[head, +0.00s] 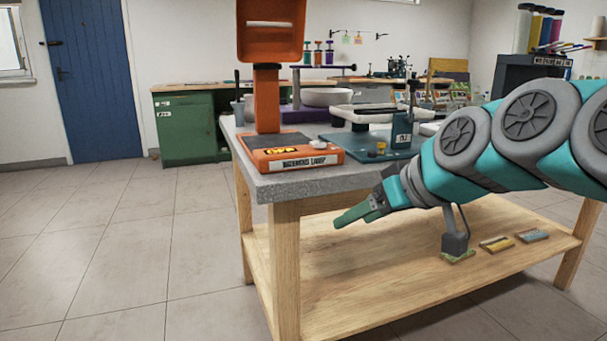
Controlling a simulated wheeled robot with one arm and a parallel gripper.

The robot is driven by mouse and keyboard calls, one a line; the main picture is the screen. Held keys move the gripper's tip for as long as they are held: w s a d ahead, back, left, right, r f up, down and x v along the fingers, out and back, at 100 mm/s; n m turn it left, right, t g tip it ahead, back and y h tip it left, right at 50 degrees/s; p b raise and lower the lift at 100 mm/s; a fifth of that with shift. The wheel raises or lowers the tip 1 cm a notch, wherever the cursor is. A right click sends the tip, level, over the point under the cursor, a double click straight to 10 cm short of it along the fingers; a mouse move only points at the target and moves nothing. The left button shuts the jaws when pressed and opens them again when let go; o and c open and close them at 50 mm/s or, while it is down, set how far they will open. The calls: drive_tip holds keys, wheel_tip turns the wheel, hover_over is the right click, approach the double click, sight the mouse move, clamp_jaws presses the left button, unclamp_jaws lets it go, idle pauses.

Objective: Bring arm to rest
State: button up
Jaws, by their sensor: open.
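My arm reaches in from the right edge of the head view, in teal and grey links. My gripper (350,215) is at its left end, with green fingers pointing left and slightly down. It hangs in front of the table's front edge, below the tabletop and above the lower shelf. The fingers look empty, and nothing is seen between them. The arm hides part of the table's right side and front edge.
A wooden table with a grey top (262,184) carries an orange lamp (290,155) and a teal device (372,142). A green cabinet (187,128) and blue door (92,80) stand behind. The tiled floor (110,240) at left is clear.

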drive_tip(key=s+d+f+m+g+h+p, duration=0.2)
drive_tip(key=s+d+f+g+h, duration=0.1)
drive_tip(key=s+f, duration=0.8)
drive_tip(key=s+d+f+m+g+h+p, duration=0.2)
drive_tip(key=s+f+g, duration=0.4)
drive_tip(key=s+f, duration=0.4)
drive_tip(key=s+m+h, duration=0.1)
drive_tip(key=s, duration=0.4)
drive_tip(key=shift+s+d+f, duration=0.25)
drive_tip(key=shift+d+f, duration=0.15)
